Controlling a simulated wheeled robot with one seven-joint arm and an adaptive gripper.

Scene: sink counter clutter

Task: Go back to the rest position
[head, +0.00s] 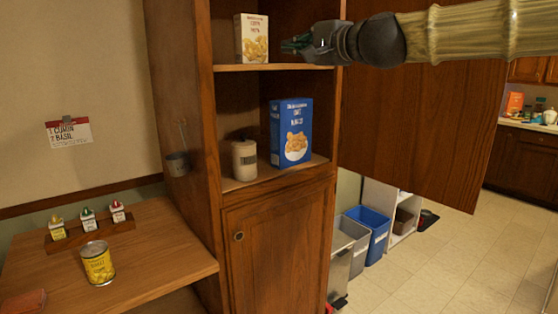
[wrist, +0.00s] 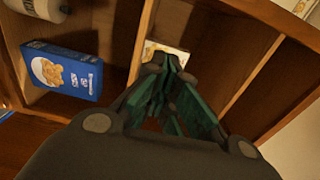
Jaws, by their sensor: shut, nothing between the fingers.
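My gripper (head: 291,45) is at the upper shelf opening of the wooden cabinet, shut and empty, with my arm reaching in from the right. In the wrist view its green fingers (wrist: 170,90) are together. A pasta box (head: 252,38) stands upright on the upper shelf, left of my fingertips and apart from them in the head view. In the wrist view the pasta box (wrist: 165,52) is partly hidden behind the fingers. A blue cereal box (head: 291,132) stands on the shelf below and also shows in the wrist view (wrist: 63,71).
A white canister (head: 244,159) stands beside the cereal box. The open cabinet door (head: 425,125) hangs right, below my arm. A yellow can (head: 97,263) and a rack (head: 90,231) of small bottles are on the left counter. Bins (head: 368,234) stand on the floor.

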